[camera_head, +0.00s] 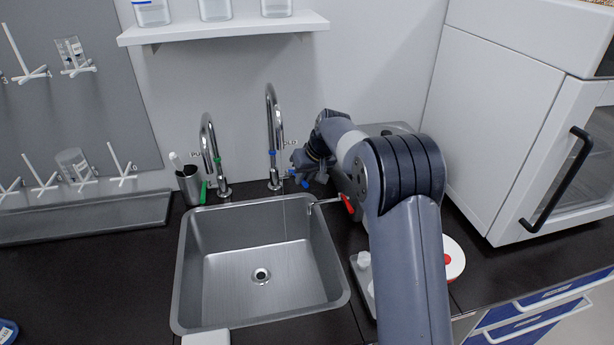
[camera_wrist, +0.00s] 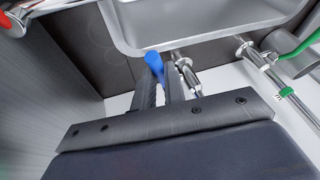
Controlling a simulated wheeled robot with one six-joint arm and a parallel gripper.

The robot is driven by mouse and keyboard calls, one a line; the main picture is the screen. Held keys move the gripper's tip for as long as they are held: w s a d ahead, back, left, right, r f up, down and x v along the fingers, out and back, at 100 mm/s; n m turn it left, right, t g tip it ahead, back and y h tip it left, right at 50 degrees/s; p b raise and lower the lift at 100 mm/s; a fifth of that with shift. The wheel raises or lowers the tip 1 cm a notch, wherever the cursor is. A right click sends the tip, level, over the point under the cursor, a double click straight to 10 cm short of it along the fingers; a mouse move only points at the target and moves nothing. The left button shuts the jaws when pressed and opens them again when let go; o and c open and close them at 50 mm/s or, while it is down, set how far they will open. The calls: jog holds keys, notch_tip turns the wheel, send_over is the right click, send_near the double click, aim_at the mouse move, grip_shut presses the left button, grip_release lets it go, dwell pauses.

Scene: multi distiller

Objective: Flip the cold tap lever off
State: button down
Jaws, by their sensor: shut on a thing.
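The cold tap (camera_head: 270,125) is a tall chrome gooseneck with a blue band, standing behind the sink on the right. Its lever has a blue tip (camera_head: 306,184). My gripper (camera_head: 301,171) is at the right of this tap's base, with its fingers shut on the lever. In the wrist view, the blue lever tip (camera_wrist: 154,62) shows at the ends of my gripper's fingers (camera_wrist: 161,76), beside the chrome tap base (camera_wrist: 188,72). The fingers hide part of the lever. A thin pale line, apparently water, runs down from the spout into the sink.
The steel sink (camera_head: 205,300) lies in the dark counter. A second tap (camera_head: 208,145) with a green band and a dark cup (camera_head: 188,186) stand left of the cold tap. A red-tipped fitting (camera_head: 348,204) and a white cabinet (camera_head: 490,140) are on the right.

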jog(key=shift+s+a+m+t+h, duration=0.25)
jog(key=shift+a+m, duration=0.35)
jog(key=shift+m, duration=0.15)
jog(key=shift+s+a+m+t+h, duration=0.25)
jog(key=shift+a+m, duration=0.35)
jog(key=shift+m, duration=0.15)
jog(key=c, duration=1.5)
grip_release()
jog(key=shift+r, duration=0.1)
jog(key=v, duration=1)
jog(key=shift+s+r, duration=0.1)
jog(key=shift+r, duration=0.25)
